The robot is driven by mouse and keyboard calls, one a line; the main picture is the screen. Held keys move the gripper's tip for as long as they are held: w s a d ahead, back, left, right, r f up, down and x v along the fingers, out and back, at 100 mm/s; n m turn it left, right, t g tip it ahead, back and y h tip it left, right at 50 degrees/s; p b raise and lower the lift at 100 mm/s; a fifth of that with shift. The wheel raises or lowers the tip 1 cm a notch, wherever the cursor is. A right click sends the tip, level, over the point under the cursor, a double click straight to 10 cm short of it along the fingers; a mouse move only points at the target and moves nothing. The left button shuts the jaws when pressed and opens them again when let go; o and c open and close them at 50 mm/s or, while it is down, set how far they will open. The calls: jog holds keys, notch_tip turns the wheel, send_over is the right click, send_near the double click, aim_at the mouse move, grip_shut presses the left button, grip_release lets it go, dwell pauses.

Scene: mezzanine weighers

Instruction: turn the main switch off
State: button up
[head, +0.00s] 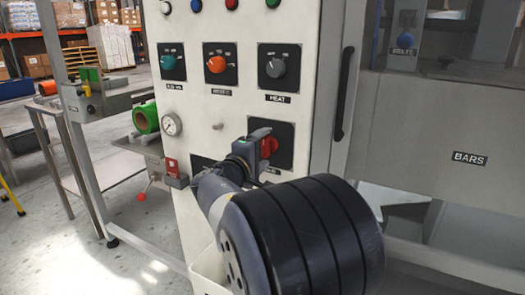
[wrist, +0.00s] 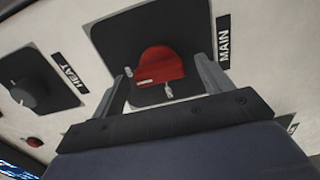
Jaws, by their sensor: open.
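The main switch is a red rotary knob (wrist: 160,66) on a black square plate, with the label MAIN (wrist: 223,42) beside it in the wrist view. In the head view the red knob (head: 269,146) shows partly behind my arm, on the cream panel. My gripper (wrist: 165,82) is open, with one finger on each side of the knob. Whether the fingers touch the knob I cannot tell. In the head view my gripper (head: 262,143) is at the knob, and the MAIN label is hidden.
The HEAT knob (wrist: 28,90) is near in the wrist view. Above the main switch in the head view are a teal knob (head: 168,63), an orange knob (head: 217,64) and the grey HEAT knob (head: 275,67). A black door handle (head: 344,95) stands at the right. A gauge (head: 171,124) is at the left.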

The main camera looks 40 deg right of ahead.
jog(key=shift+w+d, duration=0.1)
jog(key=shift+d, duration=0.15)
jog(key=c, duration=1)
